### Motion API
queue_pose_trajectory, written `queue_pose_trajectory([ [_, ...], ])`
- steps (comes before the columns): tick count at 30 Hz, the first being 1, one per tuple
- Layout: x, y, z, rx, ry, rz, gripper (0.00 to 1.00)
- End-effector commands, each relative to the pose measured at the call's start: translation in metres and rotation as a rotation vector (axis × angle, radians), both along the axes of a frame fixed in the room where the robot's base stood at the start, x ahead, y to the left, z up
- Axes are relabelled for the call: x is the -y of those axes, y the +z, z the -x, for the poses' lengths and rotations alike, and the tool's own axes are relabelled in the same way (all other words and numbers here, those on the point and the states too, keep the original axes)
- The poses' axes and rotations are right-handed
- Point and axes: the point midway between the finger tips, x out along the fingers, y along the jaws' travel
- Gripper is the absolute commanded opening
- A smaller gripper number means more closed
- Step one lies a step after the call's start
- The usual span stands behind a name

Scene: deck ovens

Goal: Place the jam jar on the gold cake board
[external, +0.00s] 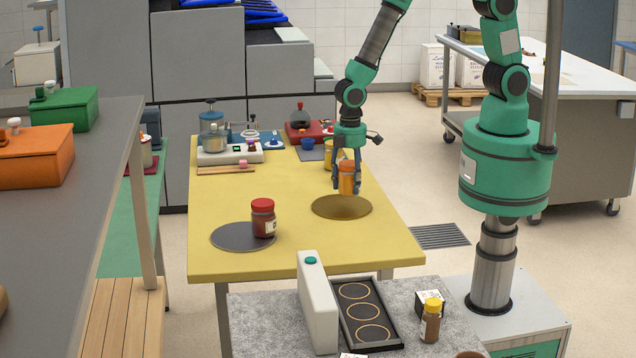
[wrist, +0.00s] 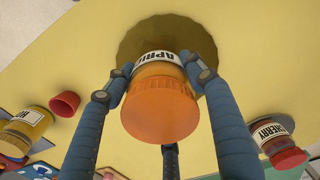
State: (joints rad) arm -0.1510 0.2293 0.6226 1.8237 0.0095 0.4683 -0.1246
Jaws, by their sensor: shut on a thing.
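The jam jar in my gripper is orange, with an orange lid and a white label reading partly "APRI" (external: 347,180); it also shows in the wrist view (wrist: 160,108). My gripper (external: 347,184) points down with its blue fingers shut around the jar. The round gold cake board (external: 342,208) lies on the yellow table. In the external view the jar appears at the board's far edge; in the wrist view it overlaps the board (wrist: 165,35). Whether its base touches the board is hard to tell. The board looks otherwise bare.
A red-lidded cherry jar (external: 263,218) stands on a dark round board (external: 235,237) to the left. A honey-coloured jar (wrist: 25,125) and a red cup (wrist: 65,104) show in the wrist view. A scale-like device (external: 228,150) stands further back. The table's front right is clear.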

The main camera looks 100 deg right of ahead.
Motion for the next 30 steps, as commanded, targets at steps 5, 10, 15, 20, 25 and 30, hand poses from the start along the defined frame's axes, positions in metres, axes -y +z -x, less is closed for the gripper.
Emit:
queue_pose_trajectory([
  [5,-0.003,-0.001,-0.020,0.001,0.000,0.000,0.11],
  [10,-0.004,-0.001,-0.025,0.001,0.000,0.000,0.11],
  [15,-0.004,-0.001,-0.025,0.001,0.000,0.000,0.11],
  [20,-0.004,-0.004,-0.024,0.000,0.000,0.000,0.11],
  [25,-0.003,-0.020,-0.024,-0.001,0.000,0.000,0.11],
  [30,-0.004,-0.035,-0.024,-0.001,0.000,0.000,0.11],
])
